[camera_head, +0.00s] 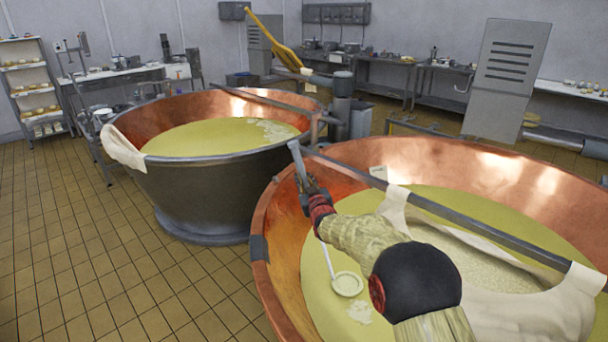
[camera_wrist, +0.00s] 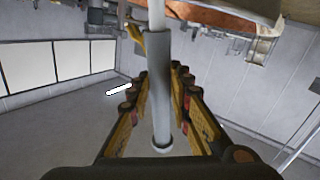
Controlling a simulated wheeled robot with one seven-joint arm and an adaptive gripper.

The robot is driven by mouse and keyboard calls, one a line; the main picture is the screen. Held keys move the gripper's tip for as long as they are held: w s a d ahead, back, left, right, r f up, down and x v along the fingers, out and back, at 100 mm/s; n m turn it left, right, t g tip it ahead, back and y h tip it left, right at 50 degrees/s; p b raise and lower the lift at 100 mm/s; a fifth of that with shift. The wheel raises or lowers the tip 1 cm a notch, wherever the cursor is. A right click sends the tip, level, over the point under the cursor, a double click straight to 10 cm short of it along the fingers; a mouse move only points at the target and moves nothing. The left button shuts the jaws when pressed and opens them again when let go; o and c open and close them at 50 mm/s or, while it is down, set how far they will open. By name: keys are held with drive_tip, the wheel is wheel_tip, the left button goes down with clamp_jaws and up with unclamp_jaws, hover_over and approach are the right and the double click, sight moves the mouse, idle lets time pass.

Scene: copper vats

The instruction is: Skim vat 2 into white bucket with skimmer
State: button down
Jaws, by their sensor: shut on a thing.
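My gripper (camera_head: 311,190) is shut on the grey handle of the skimmer (camera_head: 297,162), above the left part of the near copper vat (camera_head: 275,228). The handle also runs between my fingers in the wrist view (camera_wrist: 160,85). The skimmer's thin shaft slants down to its round pale head, at the surface of the yellowish liquid (camera_head: 322,262); I cannot tell how deep it sits. White flecks float beside the head. A second copper vat (camera_head: 190,180) stands behind to the left. I cannot read which vat is number 2. No white bucket can be clearly made out.
A grey bar (camera_head: 440,208) crosses the near vat, with cream cloth (camera_head: 530,318) draped over bar and rim around pale curd. Another cloth (camera_head: 124,148) hangs on the far vat's rim. The tiled floor (camera_head: 110,260) at left is clear. Benches (camera_head: 125,75) line the walls.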

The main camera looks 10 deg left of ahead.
drive_tip(key=s+d+f+p, duration=0.2)
drive_tip(key=s+d+p, duration=0.3)
drive_tip(key=s, duration=0.5)
drive_tip(key=s+d+f+p, duration=0.2)
drive_tip(key=s+d, duration=0.5)
drive_tip(key=s, duration=0.2)
drive_tip(key=w+a+r+b, duration=0.1)
drive_tip(key=w+a+b, duration=0.6)
drive_tip(key=w+a, duration=0.5)
wheel_tip(320, 180, up, 36)
drive_tip(key=w+d+p, duration=0.1)
drive_tip(key=d+p, duration=0.1)
drive_tip(key=p, duration=1.1)
drive_tip(key=shift+w, duration=0.35)
drive_tip(key=shift+d+f, duration=0.1)
idle(1.7)
